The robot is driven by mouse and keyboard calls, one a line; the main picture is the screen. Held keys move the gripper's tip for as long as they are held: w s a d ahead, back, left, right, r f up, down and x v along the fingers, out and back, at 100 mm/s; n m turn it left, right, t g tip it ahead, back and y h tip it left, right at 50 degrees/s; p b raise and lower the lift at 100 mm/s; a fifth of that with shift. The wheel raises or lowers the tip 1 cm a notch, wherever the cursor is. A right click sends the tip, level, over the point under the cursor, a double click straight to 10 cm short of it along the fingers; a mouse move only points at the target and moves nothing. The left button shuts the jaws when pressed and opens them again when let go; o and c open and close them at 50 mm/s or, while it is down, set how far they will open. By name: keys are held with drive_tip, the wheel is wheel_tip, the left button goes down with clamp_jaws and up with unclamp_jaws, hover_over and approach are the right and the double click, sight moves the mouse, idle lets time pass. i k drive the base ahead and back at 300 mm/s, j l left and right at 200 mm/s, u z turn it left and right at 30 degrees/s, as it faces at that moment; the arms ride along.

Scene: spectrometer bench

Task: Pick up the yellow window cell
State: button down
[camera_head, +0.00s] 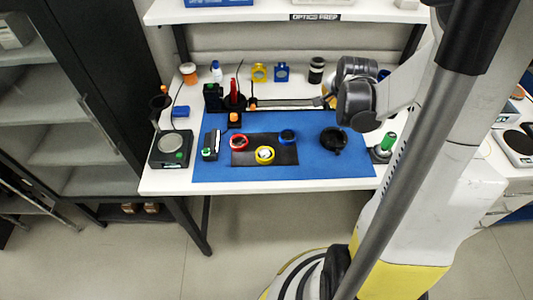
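A yellow ring-shaped cell with a pale centre (264,155) lies on a black mat (281,158) on the blue bench pad. A red ring (238,142) lies to its upper left and a blue ring (287,137) to its upper right, also at the mat. A second yellow ring-like piece (259,72) stands upright at the back of the bench. My gripper (330,101) is above the bench's back right part, apart from the yellow cell and to its upper right. Its fingers are too small and partly hidden, so their opening does not show.
A black round part (333,140) lies right of the mat. Black posts and a red item (234,94) stand behind it. A dark device (171,148) sits at the left edge, and a green-topped item (387,143) at the right. The pad's front strip is clear.

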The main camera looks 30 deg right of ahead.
sight(264, 154)
drive_tip(key=j+z, duration=0.2)
drive_tip(key=j, duration=0.2)
drive_tip(key=k+j+z, duration=0.15)
drive_tip(key=j, duration=0.2)
drive_tip(key=j+z, duration=0.2)
drive_tip(key=j, duration=0.2)
drive_tip(key=k+j+z, duration=0.15)
drive_tip(key=j, duration=0.25)
drive_tip(key=k+j+z, duration=0.2)
drive_tip(key=j, duration=0.15)
drive_tip(key=i, duration=0.1)
